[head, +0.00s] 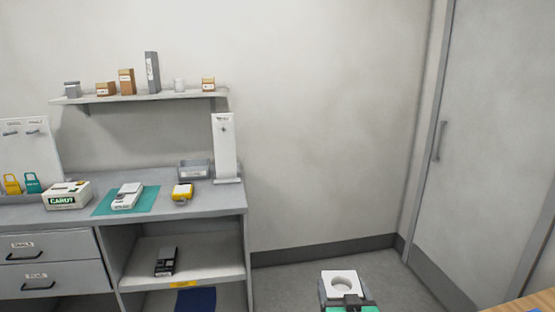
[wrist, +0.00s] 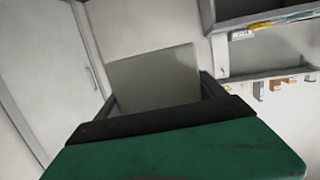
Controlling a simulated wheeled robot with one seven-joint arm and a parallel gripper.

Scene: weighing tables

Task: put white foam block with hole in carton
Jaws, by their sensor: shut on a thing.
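The white foam block with a round hole (head: 332,284) is at the bottom of the head view, in front of me and away from the tables. My gripper (head: 349,299) is shut on it, and the hole faces up toward the head camera. In the wrist view the block (wrist: 155,78) is a pale, shaded slab between the two dark fingers (wrist: 160,108).
The grey bench (head: 225,197) holds a white device on a green mat (head: 150,201), a yellow device (head: 182,191) and a grey bin (head: 194,169). A wall shelf (head: 140,97) carries small boxes. A door (head: 490,130) and a wooden table edge (head: 535,302) are right.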

